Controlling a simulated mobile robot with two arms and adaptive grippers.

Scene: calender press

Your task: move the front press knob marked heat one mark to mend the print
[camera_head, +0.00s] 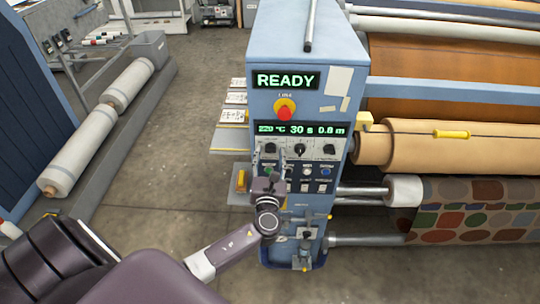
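The blue press panel (292,215) stands in the middle of the head view. A row of three dark knobs runs below its display (300,130), which reads about 220 °C, 30 s and 0.8 m. The left knob (270,148) sits under the °C reading; its label is too small to read. The middle knob (300,149) and right knob (330,149) show clear of my arm. My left gripper (275,163) is at the panel, just below and in front of the left knob. Whether its fingers touch or hold the knob cannot be told. My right gripper is not in view.
A red stop button (284,110) on yellow sits above the display, under a READY sign (285,80). Small coloured buttons lie right of my gripper. A tan roll (450,150) and patterned print (470,210) are at right. Open floor (180,150) lies left of the press.

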